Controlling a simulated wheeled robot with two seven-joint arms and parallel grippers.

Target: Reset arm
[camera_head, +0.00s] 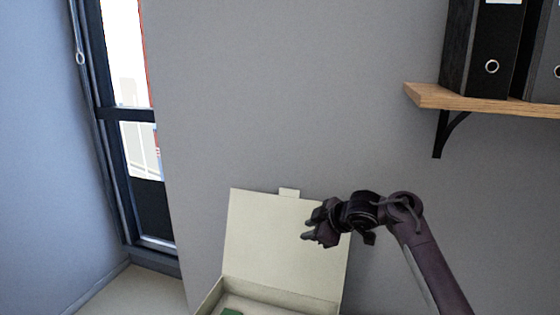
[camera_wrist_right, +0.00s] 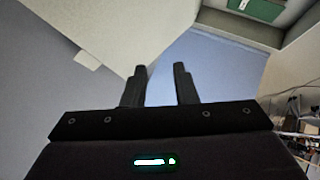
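My right gripper (camera_head: 312,230) is raised in front of the open lid of a cream box (camera_head: 262,240) in the head view. In the right wrist view the two fingers of my right gripper (camera_wrist_right: 160,82) stand apart with nothing between them. The box's cream lid (camera_wrist_right: 110,35) shows beyond the fingers there. A green item (camera_head: 232,312) lies inside the box, cut off by the bottom edge of the head view. The green item also shows at the top of the wrist view (camera_wrist_right: 262,10). My left gripper is not in view.
A wooden shelf (camera_head: 480,101) with black binders (camera_head: 485,50) juts from the grey wall at upper right. A dark-framed window (camera_head: 130,115) is at the left. The wall area between window and shelf is clear. Blurred clutter (camera_wrist_right: 298,140) shows at the right of the wrist view.

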